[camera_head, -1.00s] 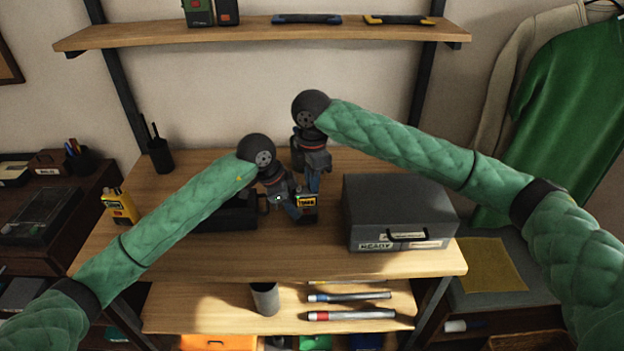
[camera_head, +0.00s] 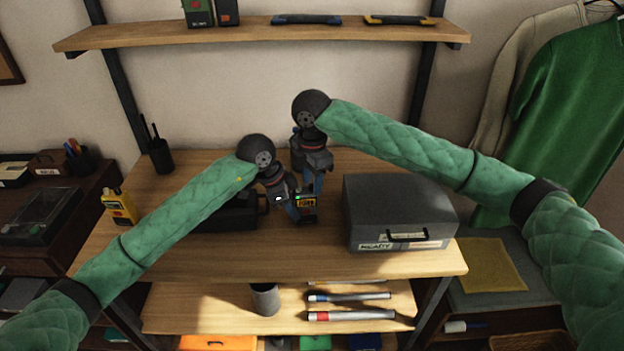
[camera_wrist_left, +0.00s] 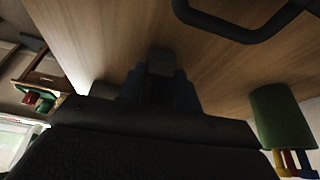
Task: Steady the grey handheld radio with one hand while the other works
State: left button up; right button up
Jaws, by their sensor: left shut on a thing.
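The grey handheld radio (camera_head: 308,206) stands near the middle of the table, with a lit orange display and a small green light showing. My left gripper (camera_head: 292,209) is shut on it from the left side, covering part of its body. In the left wrist view my blue fingers (camera_wrist_left: 160,92) are close together around a grey piece, with the wooden table behind. My right gripper (camera_head: 317,184) points down just above and behind the radio's top. Its fingertips are partly hidden, and I cannot tell whether they touch a knob.
A dark grey case (camera_head: 400,212) with a handle stands close on the right. A black box (camera_head: 228,214) lies behind my left arm. The front table strip is clear.

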jog(key=shift+r, duration=0.1)
notch_tip(320, 180, up, 12)
dwell(0.5)
pick_arm(q)
jog(key=o, duration=1.3)
jog(key=shift+c, duration=0.2)
jog(key=shift+r, duration=0.1)
